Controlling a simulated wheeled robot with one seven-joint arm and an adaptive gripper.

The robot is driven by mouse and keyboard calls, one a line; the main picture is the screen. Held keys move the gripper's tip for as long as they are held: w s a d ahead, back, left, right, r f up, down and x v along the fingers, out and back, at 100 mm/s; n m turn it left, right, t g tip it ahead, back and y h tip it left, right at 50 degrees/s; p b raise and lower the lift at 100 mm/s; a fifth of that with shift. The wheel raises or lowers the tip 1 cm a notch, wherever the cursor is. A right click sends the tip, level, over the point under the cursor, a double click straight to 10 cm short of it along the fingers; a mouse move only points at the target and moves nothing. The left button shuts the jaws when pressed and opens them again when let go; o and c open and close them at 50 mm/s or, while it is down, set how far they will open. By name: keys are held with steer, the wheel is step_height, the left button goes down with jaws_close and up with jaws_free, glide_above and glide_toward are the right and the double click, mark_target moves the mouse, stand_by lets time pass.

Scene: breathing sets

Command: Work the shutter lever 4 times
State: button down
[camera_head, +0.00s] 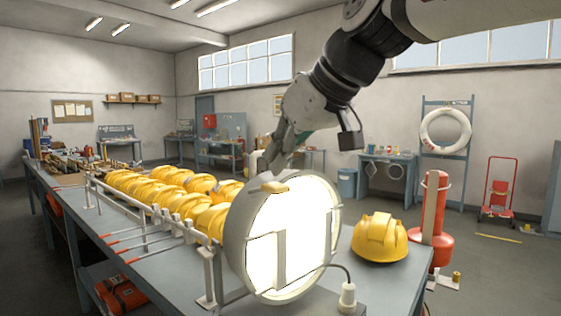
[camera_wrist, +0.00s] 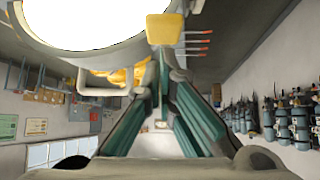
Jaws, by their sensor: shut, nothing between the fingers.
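A large round grey signal lamp (camera_head: 240,225) with a glowing white face stands on the bench, and its bright face fills the top left of the wrist view (camera_wrist: 85,15). Pale upright shutter strips cross the face. A yellow tab (camera_head: 274,187), which looks like the shutter lever's handle, sits at the lamp's top rim. The tab also shows in the wrist view (camera_wrist: 164,28), just beyond the fingertips. My gripper (camera_head: 268,168) is shut and empty, just above and behind the tab. I cannot tell whether the fingertips touch it. The lever's lower part is hidden.
Several yellow helmets (camera_head: 172,197) line the bench behind the lamp, and one yellow helmet (camera_head: 380,237) sits to its right. A red cylinder (camera_head: 433,215) stands at the right. Thin red-tipped rods (camera_head: 127,233) stick out at the left.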

steer(key=shift+f, duration=0.55)
steer(key=shift+f+b, duration=0.15)
steer(key=shift+b, duration=0.25)
